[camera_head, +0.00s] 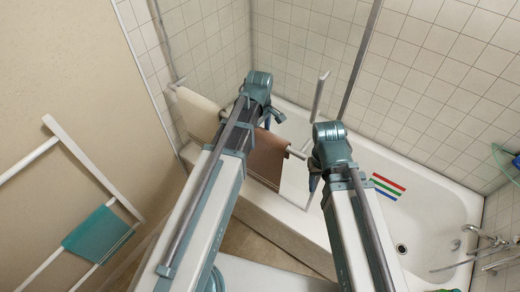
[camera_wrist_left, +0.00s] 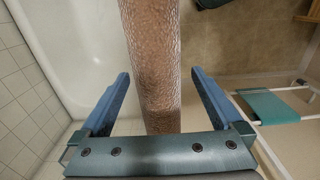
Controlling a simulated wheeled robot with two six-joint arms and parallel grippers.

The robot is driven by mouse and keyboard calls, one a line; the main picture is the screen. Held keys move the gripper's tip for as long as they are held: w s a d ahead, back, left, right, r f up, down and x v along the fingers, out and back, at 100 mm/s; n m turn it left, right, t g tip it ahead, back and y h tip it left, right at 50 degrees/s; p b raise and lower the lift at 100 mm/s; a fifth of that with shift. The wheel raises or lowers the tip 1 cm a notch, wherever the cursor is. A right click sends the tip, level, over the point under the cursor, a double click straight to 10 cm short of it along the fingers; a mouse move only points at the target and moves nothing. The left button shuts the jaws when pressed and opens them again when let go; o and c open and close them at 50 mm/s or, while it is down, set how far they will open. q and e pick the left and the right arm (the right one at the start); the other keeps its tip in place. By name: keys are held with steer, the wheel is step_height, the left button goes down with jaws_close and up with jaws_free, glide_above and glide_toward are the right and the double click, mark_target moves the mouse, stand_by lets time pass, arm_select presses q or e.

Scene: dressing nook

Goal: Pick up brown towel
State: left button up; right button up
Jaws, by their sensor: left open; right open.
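The brown towel (camera_head: 268,155) hangs over a white rail at the side of the bathtub, partly hidden behind my left arm in the head view. In the left wrist view the brown towel (camera_wrist_left: 152,60) runs as a long textured strip between the two fingers. My left gripper (camera_wrist_left: 160,74) is open, with one finger on each side of the towel and a visible gap to both. The left gripper (camera_head: 264,112) also shows in the head view, just above the towel. My right gripper (camera_head: 318,178) is to the right of the towel, apart from it.
A cream towel (camera_head: 197,113) hangs left of my left gripper. A teal towel (camera_head: 97,236) hangs on a white rack (camera_head: 88,165) at the left wall. The white bathtub (camera_head: 430,205) fills the right side, with taps (camera_head: 487,245) at its far end. Tiled walls stand behind.

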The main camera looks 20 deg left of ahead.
mark_target(260, 156)
arm_select(q)
steer(key=f+b, duration=0.5)
steer(key=shift+d+f, duration=0.1)
steer(key=shift+d, duration=0.1)
steer(key=shift+c, duration=0.3)
steer(key=c, duration=1.5)
steer(key=shift+r+p, duration=0.2)
steer(key=shift+p, duration=0.1)
